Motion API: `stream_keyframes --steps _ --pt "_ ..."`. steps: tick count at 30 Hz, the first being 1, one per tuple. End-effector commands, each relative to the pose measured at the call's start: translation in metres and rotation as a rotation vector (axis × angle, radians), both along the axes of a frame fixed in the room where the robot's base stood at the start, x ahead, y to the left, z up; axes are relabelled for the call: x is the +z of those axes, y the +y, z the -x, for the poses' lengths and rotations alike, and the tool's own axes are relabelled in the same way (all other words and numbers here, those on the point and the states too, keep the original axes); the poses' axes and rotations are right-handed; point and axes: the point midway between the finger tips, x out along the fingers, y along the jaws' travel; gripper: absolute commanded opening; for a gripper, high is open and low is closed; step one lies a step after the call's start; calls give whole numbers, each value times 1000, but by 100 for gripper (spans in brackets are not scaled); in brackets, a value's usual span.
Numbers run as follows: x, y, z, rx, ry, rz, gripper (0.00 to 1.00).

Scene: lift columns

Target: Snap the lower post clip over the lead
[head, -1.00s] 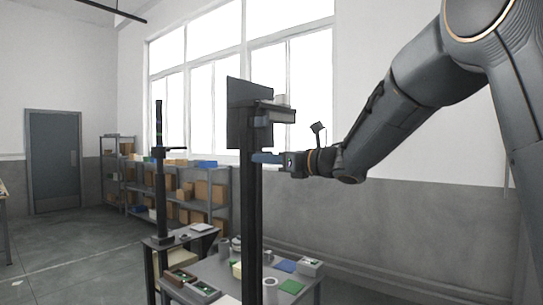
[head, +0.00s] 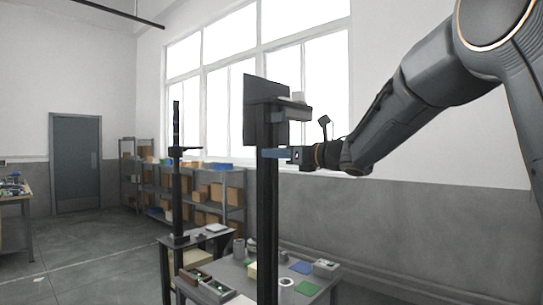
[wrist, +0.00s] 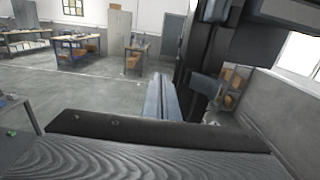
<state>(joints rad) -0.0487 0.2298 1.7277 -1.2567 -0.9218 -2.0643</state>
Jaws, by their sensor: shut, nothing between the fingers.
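A tall dark post (head: 266,215) stands in the middle of the head view, with a dark flat panel (head: 262,98) and a small bracket near its top. My gripper (head: 272,153) reaches in from the right, its bluish fingers shut and empty. The fingers overlap the upper post, just below the bracket; I cannot tell whether they touch it. In the wrist view the shut fingers (wrist: 160,100) point away beside the dark post (wrist: 192,45). A small grey-blue piece (wrist: 207,84) sits beside the post; I cannot tell if it is a clip. I cannot make out the lead or the lower clip.
A low table (head: 235,275) around the post's foot holds small parts, trays and a green card. A second thin post (head: 176,200) stands to its left. Shelves with boxes (head: 205,192) line the window wall. Open floor (head: 95,250) lies at left.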

Motion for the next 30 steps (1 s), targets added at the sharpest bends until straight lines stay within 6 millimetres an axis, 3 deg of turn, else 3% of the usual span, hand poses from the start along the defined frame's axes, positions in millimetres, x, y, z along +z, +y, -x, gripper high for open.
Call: stream_keyframes --steps 21,30 --pt "-1 -31 23 -2 0 0 0" --pt "0 -32 25 0 0 0 0"
